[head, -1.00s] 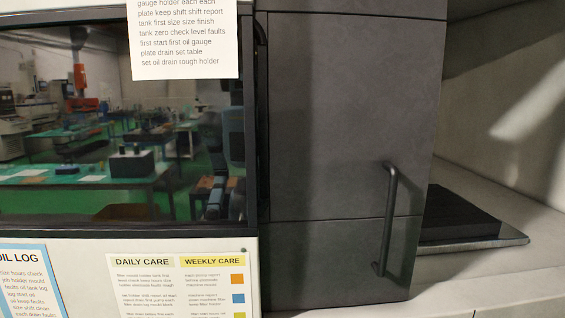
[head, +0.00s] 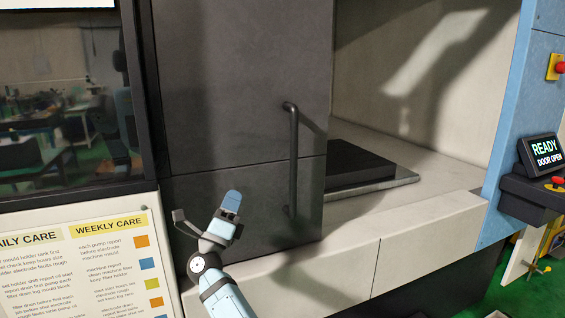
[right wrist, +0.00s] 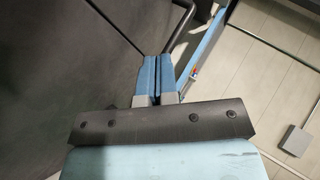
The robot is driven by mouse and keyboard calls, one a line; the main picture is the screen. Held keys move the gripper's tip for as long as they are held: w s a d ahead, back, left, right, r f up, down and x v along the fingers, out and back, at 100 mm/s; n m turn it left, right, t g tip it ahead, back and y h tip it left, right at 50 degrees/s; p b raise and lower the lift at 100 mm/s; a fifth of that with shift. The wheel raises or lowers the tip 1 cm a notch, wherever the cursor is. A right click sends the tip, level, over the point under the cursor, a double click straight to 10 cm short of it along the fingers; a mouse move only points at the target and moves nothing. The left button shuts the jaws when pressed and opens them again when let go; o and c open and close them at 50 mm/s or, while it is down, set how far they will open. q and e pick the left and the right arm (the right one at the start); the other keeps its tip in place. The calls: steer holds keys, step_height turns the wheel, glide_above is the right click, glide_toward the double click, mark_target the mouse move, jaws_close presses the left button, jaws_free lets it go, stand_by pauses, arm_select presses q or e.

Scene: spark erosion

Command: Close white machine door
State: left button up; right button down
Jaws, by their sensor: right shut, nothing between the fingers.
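The machine's door (head: 240,75) is a dark grey panel. It stands open, with the white machine's pale interior uncovered to its right. Its dark bar handle (head: 293,155) runs upright near the right edge. My right gripper (head: 231,200) is shut and empty in front of the door's lower part, left of the handle and apart from it. In the right wrist view the blue fingers (right wrist: 153,78) are together, with the dark door (right wrist: 70,60) on the left and the handle (right wrist: 182,28) just beyond the fingertips. My left gripper is not in view.
A black block (head: 360,163) lies on a plate inside the opening. A blue post (head: 505,130) on the right carries a red button (head: 560,67) and a screen (head: 543,153) reading "READY DOOR OPEN". A dark window (head: 60,110) and care chart (head: 90,260) are left.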

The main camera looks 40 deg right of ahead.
step_height(320, 180, up, 5)
steer(key=w+d+m+g+b, duration=0.2)
steer(key=d+m+g, duration=0.1)
steer(key=m+g, duration=0.75)
steer(key=m+g+y+b, duration=0.1)
steer(key=m+g+y, duration=0.2)
steer(key=m+y, duration=0.3)
glide_toward(291, 145)
steer(key=shift+m+h, duration=0.25)
steer(key=shift+h, duration=0.05)
steer(key=d+p, duration=0.1)
steer(key=d, duration=0.4)
steer(key=d+p, duration=0.1)
steer(key=d, duration=0.1)
steer(key=shift+s+d+f+p, duration=0.2)
steer(key=shift+s+f+p, duration=0.1)
steer(key=shift+p, duration=0.05)
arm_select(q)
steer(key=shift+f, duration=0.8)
